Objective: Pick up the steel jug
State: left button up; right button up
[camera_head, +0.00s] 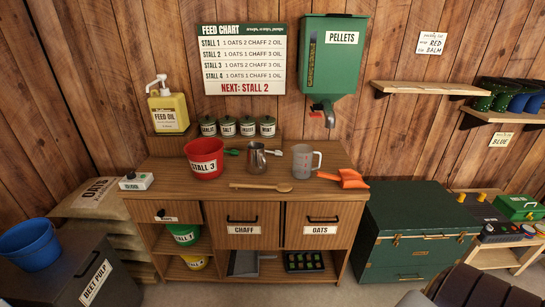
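The steel jug (256,160) stands upright on the wooden cabinet top (190,183), near the middle. It is a small grey metal pitcher, and a spoon or scoop end shows close on its right. A red bucket (205,172) marked STALL 3 stands to its left, with a green-handled utensil (231,152) between them. A clear measuring jug (303,163) stands to its right. Neither of my grippers shows in the head view.
A wooden spoon (262,187) lies in front of the jug. An orange scoop (345,178) lies at the right end of the top. Several lidded tins (228,126) and a yellow feed oil bottle (168,110) stand on a raised shelf behind. A green pellet dispenser (333,60) hangs above right.

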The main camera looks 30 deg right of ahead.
aim_at(257, 159)
jog(key=i+j+z, duration=0.3)
jog(key=z, duration=0.15)
jog(key=i+j+z, duration=0.6)
jog(key=j, duration=0.25)
jog(key=i+j+z, duration=0.1)
jog(key=j, duration=0.3)
jog(key=i, duration=0.1)
